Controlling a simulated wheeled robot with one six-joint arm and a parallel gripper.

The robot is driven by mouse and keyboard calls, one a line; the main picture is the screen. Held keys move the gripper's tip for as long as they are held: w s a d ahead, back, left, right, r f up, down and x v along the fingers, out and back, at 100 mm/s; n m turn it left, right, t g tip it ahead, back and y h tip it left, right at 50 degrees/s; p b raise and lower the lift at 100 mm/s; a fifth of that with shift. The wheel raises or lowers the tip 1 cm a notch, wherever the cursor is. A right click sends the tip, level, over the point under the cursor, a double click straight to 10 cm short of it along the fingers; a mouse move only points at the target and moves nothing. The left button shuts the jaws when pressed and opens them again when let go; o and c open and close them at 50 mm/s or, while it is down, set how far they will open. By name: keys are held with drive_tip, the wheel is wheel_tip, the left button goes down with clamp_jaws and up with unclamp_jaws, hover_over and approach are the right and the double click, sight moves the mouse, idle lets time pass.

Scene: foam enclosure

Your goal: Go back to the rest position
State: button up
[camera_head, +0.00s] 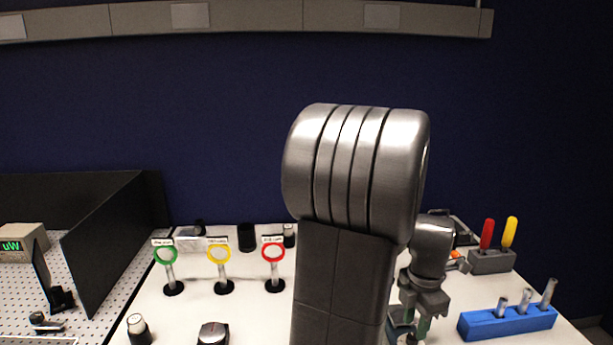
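My arm rises through the middle of the head view and hides part of the white table (255,315). My gripper (408,332) points down at the lower right of the arm, over the table. Its fingers are partly hidden by the arm and cut by the bottom edge. Something green shows near the fingertips. I cannot tell whether they are open, shut or holding anything.
Green (165,255), yellow (219,254) and red (273,252) rings stand on posts left of my arm. A blue block (506,322) with metal pegs and a grey holder (491,261) with red and yellow handles are right. A black panel (103,245) stands left.

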sight(412, 336)
drive_tip(key=shift+f, duration=1.7)
drive_tip(key=shift+r, duration=0.1)
